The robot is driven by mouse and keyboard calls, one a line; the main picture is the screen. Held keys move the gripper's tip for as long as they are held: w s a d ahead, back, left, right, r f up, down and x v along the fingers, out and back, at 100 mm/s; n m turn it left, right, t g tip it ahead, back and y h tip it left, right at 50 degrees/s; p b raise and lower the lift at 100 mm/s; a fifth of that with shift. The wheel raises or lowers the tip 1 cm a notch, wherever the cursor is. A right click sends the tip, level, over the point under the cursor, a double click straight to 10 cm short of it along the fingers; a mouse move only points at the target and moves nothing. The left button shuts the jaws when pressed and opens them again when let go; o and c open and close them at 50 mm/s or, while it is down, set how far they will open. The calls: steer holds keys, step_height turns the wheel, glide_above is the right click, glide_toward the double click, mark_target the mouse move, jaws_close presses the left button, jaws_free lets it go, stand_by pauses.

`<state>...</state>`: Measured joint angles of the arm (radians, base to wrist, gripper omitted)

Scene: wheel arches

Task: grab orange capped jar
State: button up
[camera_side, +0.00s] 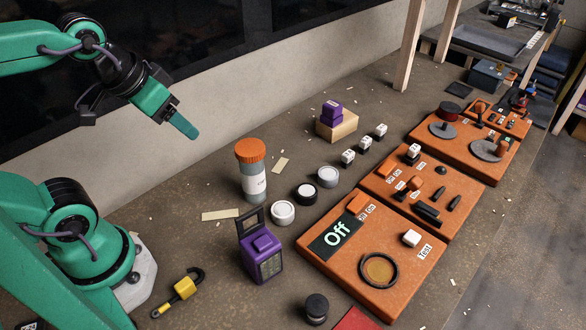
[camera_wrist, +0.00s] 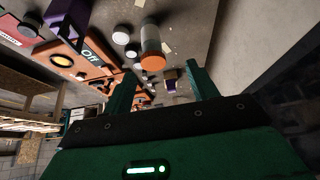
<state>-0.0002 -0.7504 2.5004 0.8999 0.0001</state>
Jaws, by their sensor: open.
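The orange-capped jar (camera_side: 252,172) stands upright on the table in the side view, with a grey body and a white label. My gripper (camera_side: 190,130) is above the table, up and to the left of the jar in that view, apart from it. In the wrist view the jar's orange cap (camera_wrist: 153,62) shows just beyond the fingers, with its pale body above. My green gripper fingers (camera_wrist: 162,82) are spread apart in the wrist view, with nothing held between them.
Round white and black pucks (camera_side: 283,212) stand right of the jar. A purple device (camera_side: 261,255) stands in front of it. Orange control panels (camera_side: 375,260) fill the right side. A yellow-and-black clip (camera_side: 180,288) lies near my base. A wall (camera_side: 230,100) runs behind.

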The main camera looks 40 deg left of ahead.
steer(key=o, duration=0.5)
steer(key=shift+o, duration=0.2)
steer(key=m+g, duration=0.3)
steer(key=g, duration=0.2)
glide_above(251, 147)
steer(key=s, duration=0.1)
steer(key=f, duration=0.4)
steer(key=shift+a+f, duration=0.2)
steer(key=shift+f, duration=0.2)
steer(key=shift+w+d+f+g, duration=0.15)
steer(key=shift+w+f+g, duration=0.15)
steer(key=shift+w+f, duration=0.15)
